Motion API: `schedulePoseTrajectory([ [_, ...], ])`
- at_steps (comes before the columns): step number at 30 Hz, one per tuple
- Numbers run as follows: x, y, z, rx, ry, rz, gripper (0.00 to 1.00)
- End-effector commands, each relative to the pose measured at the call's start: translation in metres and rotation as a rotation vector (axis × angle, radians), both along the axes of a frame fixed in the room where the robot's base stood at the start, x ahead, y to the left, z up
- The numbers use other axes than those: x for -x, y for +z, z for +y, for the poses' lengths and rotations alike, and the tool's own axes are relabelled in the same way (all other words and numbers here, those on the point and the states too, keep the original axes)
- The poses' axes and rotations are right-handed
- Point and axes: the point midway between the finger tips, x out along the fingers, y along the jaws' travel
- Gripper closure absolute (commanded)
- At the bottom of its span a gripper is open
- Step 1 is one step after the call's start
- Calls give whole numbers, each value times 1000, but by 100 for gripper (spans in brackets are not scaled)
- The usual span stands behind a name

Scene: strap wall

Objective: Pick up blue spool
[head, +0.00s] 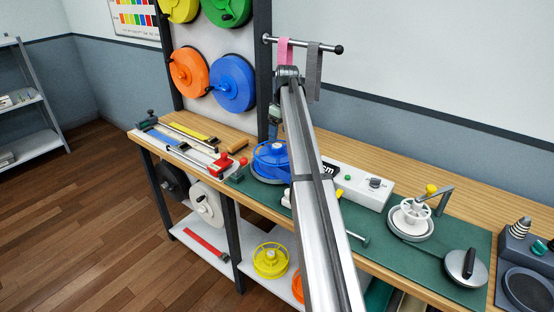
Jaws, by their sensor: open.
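A blue spool (270,160) sits on the workbench near its back-left part, by the left end of the green mat. My arm link covers its right side. A larger blue reel (232,84) with a dark crank hangs on the wall rack. My gripper (272,137) points down just above the blue spool on the bench, partly hidden by my arm. It is open and appears empty; the gap between its fingers and the spool is too small to judge.
A red-ended tool (221,163) lies left of the spool. A grey control box (358,184) stands right of it. A rod (305,45) with pink and grey straps crosses behind my arm. A yellow spool (270,260) sits on the lower shelf.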

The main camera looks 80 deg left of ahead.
Motion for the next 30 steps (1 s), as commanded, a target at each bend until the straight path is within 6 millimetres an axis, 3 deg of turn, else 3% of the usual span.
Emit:
schedulePoseTrajectory([
  [14,9,-48,2,0,0,0,25],
  [22,9,-51,2,-1,0,0,25],
  [30,9,-51,2,0,0,0,50],
])
